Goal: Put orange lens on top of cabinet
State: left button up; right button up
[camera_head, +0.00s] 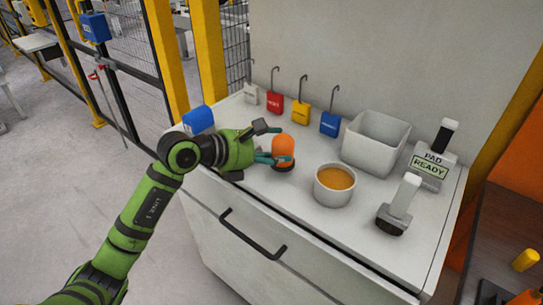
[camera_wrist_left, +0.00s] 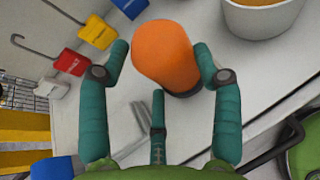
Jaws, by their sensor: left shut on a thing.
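The orange lens (camera_head: 283,147) is a domed orange piece on a dark round base, upright at the cabinet top. I cannot tell whether its base touches the surface. It also shows in the left wrist view (camera_wrist_left: 168,52), between the fingers. My left gripper (camera_head: 270,143) reaches in from the left and is shut on the orange lens; its teal fingers flank it in the left wrist view (camera_wrist_left: 160,62). The cabinet (camera_head: 250,185) is white with a dark handle on its front. My right gripper is not in view.
A bowl of orange contents (camera_head: 334,186) stands just right of the lens. Behind are a grey bin (camera_head: 375,142), several hooked tags such as the blue one (camera_head: 330,124), and a "PAD READY" stand (camera_head: 431,166).

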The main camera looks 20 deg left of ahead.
pick_arm(q)
notch_tip(320, 180, down, 3)
jog(key=shift+f, duration=0.1)
jog(key=shift+f, duration=0.15)
jog(key=o, duration=1.2)
jog(key=shift+s, duration=0.1)
